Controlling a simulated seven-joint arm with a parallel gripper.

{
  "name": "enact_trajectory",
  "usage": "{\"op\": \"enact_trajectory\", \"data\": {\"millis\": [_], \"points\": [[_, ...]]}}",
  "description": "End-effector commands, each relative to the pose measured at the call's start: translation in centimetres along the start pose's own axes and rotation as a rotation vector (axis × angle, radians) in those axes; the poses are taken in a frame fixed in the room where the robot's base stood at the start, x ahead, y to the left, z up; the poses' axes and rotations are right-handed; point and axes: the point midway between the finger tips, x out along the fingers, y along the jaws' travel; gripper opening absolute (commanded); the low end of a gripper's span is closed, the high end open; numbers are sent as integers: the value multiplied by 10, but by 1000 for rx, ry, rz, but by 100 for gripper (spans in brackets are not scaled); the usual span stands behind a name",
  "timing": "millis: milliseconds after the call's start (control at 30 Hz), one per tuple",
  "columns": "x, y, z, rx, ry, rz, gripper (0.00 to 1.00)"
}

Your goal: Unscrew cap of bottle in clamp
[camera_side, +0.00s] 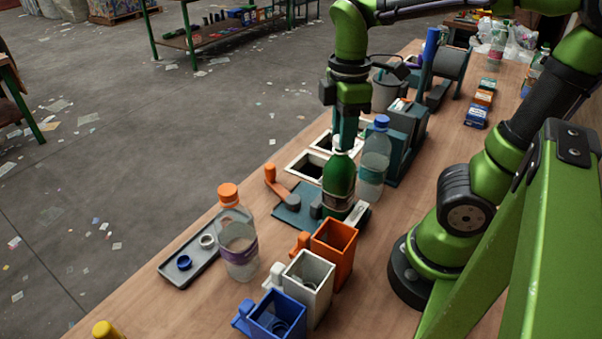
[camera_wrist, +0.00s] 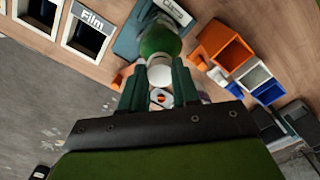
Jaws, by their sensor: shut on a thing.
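A green bottle (camera_side: 339,180) with a white cap (camera_side: 341,144) stands upright in the clamp (camera_side: 295,207), a teal base with an orange handle (camera_side: 283,187). My gripper (camera_side: 345,138) points down over the bottle and is shut on the cap. In the wrist view the white cap (camera_wrist: 159,76) sits between my two teal fingers (camera_wrist: 159,92), with the green bottle (camera_wrist: 160,40) beyond it. The cap still sits at the bottle's neck. Whether its thread is loose cannot be seen.
A clear bottle with a blue cap (camera_side: 375,165) stands close to the right of the green one. An orange-capped bottle (camera_side: 238,245) stands beside a grey tray (camera_side: 200,262) holding loose caps. Orange (camera_side: 348,240), white (camera_side: 318,275) and blue bins (camera_side: 285,326) stand in front. White-framed openings (camera_side: 300,163) lie behind.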

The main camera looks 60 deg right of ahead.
Motion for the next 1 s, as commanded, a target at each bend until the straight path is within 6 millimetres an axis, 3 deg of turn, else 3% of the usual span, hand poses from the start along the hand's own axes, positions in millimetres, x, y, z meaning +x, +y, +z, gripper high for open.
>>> {"op": "enact_trajectory", "data": {"millis": [367,500,1000], "points": [[0,0,0,-53,1,2,1],[0,0,0,-215,1,2,1],[-10,1,0,-211,1,2,1]]}}
